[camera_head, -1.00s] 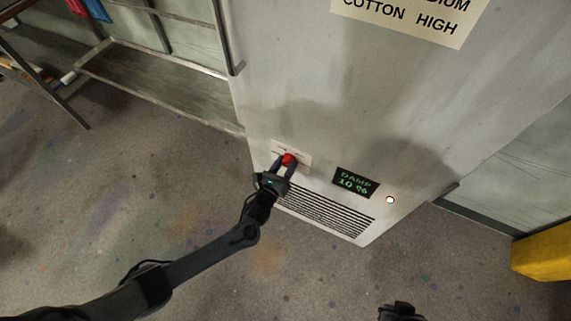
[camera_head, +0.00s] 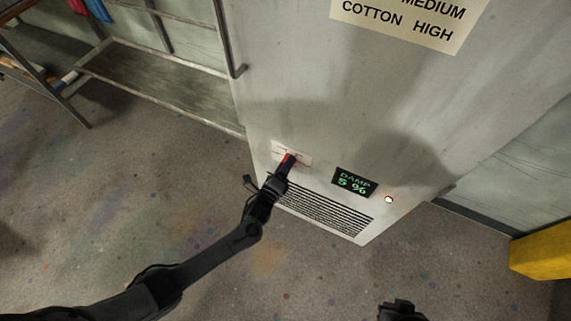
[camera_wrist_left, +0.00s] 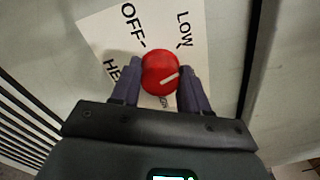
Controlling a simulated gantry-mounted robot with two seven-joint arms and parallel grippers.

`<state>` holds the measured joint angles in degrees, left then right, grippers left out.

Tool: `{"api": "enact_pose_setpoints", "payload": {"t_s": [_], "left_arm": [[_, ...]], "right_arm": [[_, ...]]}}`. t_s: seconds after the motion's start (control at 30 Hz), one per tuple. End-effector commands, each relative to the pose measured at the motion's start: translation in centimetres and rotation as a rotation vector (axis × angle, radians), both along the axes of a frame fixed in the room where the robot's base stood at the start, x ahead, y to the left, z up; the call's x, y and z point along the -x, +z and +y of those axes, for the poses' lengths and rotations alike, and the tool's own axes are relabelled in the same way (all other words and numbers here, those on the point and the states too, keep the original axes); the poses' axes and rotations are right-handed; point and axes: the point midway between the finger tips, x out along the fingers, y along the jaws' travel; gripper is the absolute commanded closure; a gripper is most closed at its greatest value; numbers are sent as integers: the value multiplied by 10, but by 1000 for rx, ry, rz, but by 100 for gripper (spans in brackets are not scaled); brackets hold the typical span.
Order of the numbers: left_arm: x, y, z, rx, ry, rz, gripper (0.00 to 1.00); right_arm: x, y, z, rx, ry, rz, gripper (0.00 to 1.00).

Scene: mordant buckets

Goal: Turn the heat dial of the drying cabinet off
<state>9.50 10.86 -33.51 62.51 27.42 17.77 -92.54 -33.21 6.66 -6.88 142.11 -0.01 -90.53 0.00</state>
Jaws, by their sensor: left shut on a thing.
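The red heat dial (camera_head: 288,158) is on a pale label plate (camera_head: 304,160) low on the grey drying cabinet (camera_head: 300,60). My left gripper (camera_head: 284,166) is at the dial and partly covers it. In the left wrist view the fingers are shut on the red dial (camera_wrist_left: 160,73), one on each side. The dial's pale mark lies right of its centre, tilted slightly up to the right. OFF shows above left and LOW above right; other lettering is partly hidden. My right gripper (camera_head: 402,311) is at the bottom edge, its fingers unclear.
A vent (camera_head: 325,213) lies below the dial. A metal rack (camera_head: 150,75) stands left, a yellow object (camera_head: 540,256) right. The floor in front is clear.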

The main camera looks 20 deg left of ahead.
Motion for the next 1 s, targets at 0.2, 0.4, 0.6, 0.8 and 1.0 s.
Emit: {"api": "enact_pose_setpoints", "payload": {"t_s": [0.2, 0.4, 0.6, 0.8, 1.0], "left_arm": [[0, 1, -1, 206, -1, 13, 86], [0, 0, -1, 396, 0, 30, 86], [0, 0, -1, 585, 0, 44, 86], [0, 0, -1, 775, -1, 60, 86], [0, 0, -2, 965, -1, 76, 86]], "right_arm": [[0, 2, 0, -1, -1, 0, 100], [0, 2, 0, -1, -1, 0, 100], [0, 3, 0, 2, 2, 1, 100], [0, 3, -2, 8, 6, 1, 100], [0, 4, -2, 8, 6, 1, 100]]}}
